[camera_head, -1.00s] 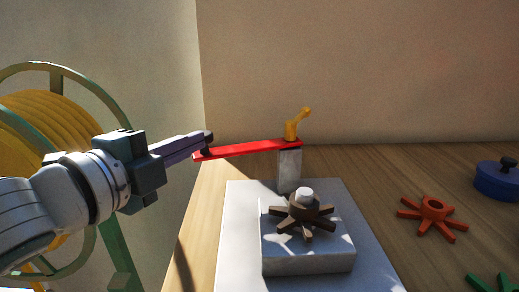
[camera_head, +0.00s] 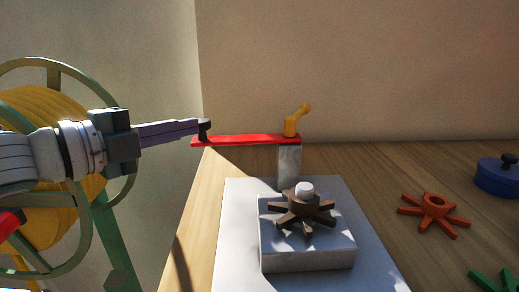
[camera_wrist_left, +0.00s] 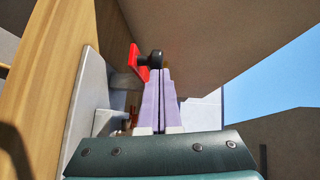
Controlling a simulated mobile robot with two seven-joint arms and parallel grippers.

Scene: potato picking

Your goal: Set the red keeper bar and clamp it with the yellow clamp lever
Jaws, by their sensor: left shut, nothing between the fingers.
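The red keeper bar (camera_head: 245,140) lies level across the top of a grey post (camera_head: 289,163) and sticks out to the left past it. A black knob (camera_head: 204,130) stands on its free left end. The yellow clamp lever (camera_head: 291,125) stands over the bar at the post, its handle tilted up to the right. My left gripper (camera_head: 203,125) is shut and empty, its fingertips at the knob. In the left wrist view the closed fingers (camera_wrist_left: 161,85) point at the black knob (camera_wrist_left: 156,58) beside the red bar (camera_wrist_left: 138,60); contact is not certain. My right gripper is out of view.
A brown spoked wheel (camera_head: 304,211) sits on a white peg on a grey block (camera_head: 310,260) before the post, on a pale plate (camera_head: 235,210). An orange spoked wheel (camera_head: 434,204), a blue lidded pot (camera_head: 498,178) and a green piece (camera_head: 491,281) lie on the right.

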